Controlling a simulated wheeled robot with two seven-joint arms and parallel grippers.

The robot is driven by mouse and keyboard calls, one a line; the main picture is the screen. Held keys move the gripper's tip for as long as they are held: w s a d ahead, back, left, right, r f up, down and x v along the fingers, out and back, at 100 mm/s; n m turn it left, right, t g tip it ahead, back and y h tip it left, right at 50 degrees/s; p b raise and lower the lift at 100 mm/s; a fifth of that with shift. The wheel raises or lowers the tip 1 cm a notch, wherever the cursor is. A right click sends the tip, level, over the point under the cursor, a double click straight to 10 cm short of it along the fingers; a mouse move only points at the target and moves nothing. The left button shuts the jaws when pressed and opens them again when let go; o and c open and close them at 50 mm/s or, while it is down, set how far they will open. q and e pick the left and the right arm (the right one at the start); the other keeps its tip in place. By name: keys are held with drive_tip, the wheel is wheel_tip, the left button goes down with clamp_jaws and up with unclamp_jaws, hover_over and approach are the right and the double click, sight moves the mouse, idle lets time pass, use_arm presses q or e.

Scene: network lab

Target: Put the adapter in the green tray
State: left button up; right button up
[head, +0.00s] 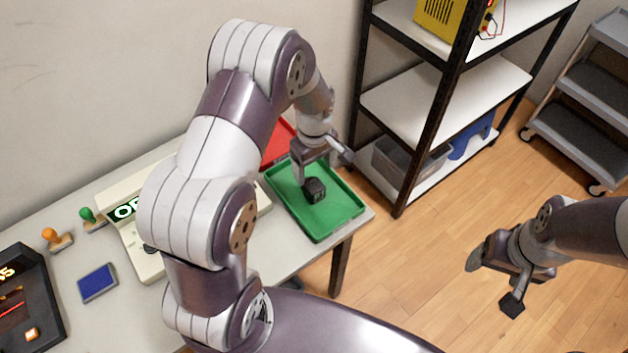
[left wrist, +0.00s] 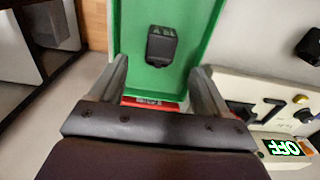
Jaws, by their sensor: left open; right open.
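The adapter (head: 314,190) is a small black block lying on the floor of the green tray (head: 333,222), near its middle. In the left wrist view the adapter (left wrist: 161,46) lies inside the green tray (left wrist: 204,48), ahead of and between my fingers, apart from them. My left gripper (head: 322,169) is open and empty just above the tray; its fingers also show in the left wrist view (left wrist: 160,85). My right gripper (head: 492,284) is open and empty over the wood floor, away from the table.
A red tray (head: 278,143) stands behind the green tray, partly hidden by my left arm. A device with an OFF display (head: 124,210), stamps and a blue pad (head: 97,283) are on the left of the table. A black-framed shelf (head: 440,110) stands beyond its right edge.

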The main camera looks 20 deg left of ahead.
use_arm(q)
drive_tip(key=s+d+r+m+t, duration=0.1)
drive_tip(key=s+d+r+m, duration=0.2)
drive_tip(key=s+r+m, duration=0.6)
drive_tip(key=s+m, duration=0.3)
drive_tip(key=s, duration=0.2)
drive_tip(key=shift+r, duration=0.4)
drive_tip(key=shift+s, duration=0.2)
